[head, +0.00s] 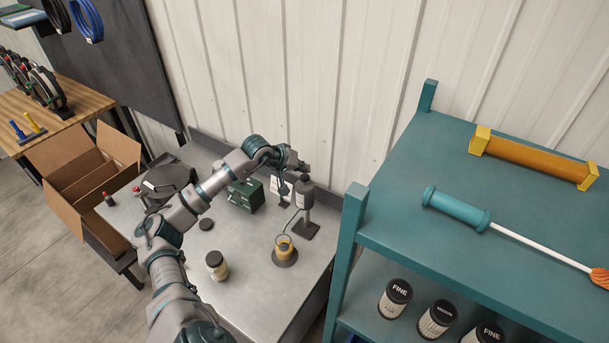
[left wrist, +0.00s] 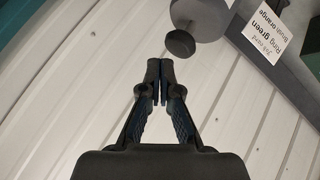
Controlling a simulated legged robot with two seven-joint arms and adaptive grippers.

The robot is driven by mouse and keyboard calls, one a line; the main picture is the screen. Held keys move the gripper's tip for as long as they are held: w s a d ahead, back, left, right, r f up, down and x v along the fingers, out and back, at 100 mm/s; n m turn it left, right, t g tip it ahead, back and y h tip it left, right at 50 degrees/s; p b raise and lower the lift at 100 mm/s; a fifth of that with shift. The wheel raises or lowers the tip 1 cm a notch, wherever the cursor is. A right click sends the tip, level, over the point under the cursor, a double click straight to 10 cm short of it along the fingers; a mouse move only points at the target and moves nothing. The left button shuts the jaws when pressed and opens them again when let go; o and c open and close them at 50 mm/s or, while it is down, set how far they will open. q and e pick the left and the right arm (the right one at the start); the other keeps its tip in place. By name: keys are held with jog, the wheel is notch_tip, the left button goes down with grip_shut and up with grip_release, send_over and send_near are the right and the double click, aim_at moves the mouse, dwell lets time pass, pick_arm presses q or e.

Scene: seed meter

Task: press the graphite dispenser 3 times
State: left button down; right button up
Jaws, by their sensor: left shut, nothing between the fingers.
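The graphite dispenser (head: 304,196) looks to be the dark grey bottle on a stand at the back right of the metal bench. In the left wrist view a grey body with a dark round knob (left wrist: 180,42) lies just beyond my fingertips; it looks like the dispenser's top. In the left wrist view the fingers (left wrist: 160,66) are shut and empty, with a visible gap to the knob. My right gripper is not in view.
A white card (left wrist: 264,30) reads "Ring green". A yellow cup (head: 284,246) sits on a round base before the dispenser. A green box (head: 245,194) and a jar (head: 216,265) stand nearby. A teal shelf (head: 355,225) borders the right; a ribbed wall (head: 270,70) is behind.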

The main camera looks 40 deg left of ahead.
aim_at(303, 176)
pick_arm(q)
jog(key=shift+r+p, duration=1.85)
jog(key=shift+r, duration=0.75)
jog(key=shift+f, duration=0.1)
jog(key=n, duration=0.1)
jog(key=r+n, duration=0.1)
jog(key=shift+n+p, duration=0.3)
notch_tip(303, 176, up, 3)
jog(key=n+p, duration=0.2)
jog(key=n, duration=1.2)
jog(key=shift+f+h, duration=0.15)
jog(key=shift+h, duration=0.25)
